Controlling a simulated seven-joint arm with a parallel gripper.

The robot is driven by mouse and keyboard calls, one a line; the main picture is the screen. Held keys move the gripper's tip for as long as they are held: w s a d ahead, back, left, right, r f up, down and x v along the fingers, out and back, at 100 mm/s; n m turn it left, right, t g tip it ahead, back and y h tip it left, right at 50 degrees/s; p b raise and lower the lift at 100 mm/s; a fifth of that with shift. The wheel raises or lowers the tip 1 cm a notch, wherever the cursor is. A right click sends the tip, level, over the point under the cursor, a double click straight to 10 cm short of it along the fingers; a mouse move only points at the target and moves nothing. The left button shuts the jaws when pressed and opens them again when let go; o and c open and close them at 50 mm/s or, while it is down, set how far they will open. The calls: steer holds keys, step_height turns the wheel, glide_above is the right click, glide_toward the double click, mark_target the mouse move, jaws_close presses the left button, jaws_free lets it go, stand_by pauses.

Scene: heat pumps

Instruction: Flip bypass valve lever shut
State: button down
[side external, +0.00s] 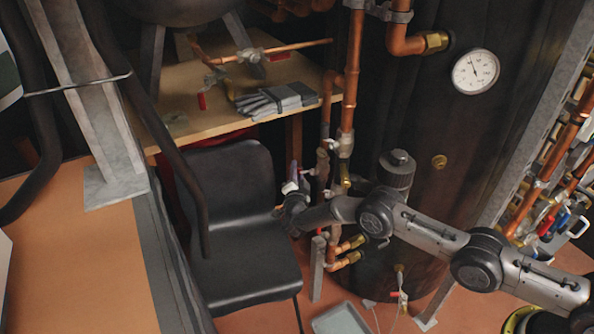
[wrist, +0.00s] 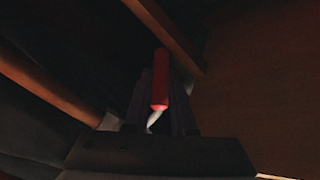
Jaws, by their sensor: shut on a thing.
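My gripper (side external: 292,178) is at the copper pipework in front of the tank, with its fingers pointing up. In the wrist view a red lever handle (wrist: 160,78) with a pale metal stem lies between the two dark fingers, and the gripper is shut on it. The lever stands almost upright in that picture. The wrist view is very dark, so the valve body and the exact finger contact are hard to make out. In the side view the lever is too small and covered to tell apart at the gripper.
A vertical copper pipe (side external: 351,75) and the dark tank (side external: 440,120) stand close right of the gripper. A black chair (side external: 235,215) is close on the left. A wooden bench (side external: 215,85) behind holds grey gloves (side external: 275,99) and loose pipework. A dial gauge (side external: 475,71) is on the tank.

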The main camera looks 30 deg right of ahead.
stand_by(0.3)
steer(key=shift+w+r+m+t+h, duration=0.25)
steer(key=shift+r+m+t+h, duration=0.65)
steer(key=shift+t, duration=0.2)
steer(key=c, duration=0.8)
jaws_free()
steer(key=shift+o, duration=0.2)
steer(key=shift+s+a+f, duration=0.1)
steer(key=v, duration=1.3)
steer(key=shift+s, duration=0.25)
steer(key=shift+a, duration=0.15)
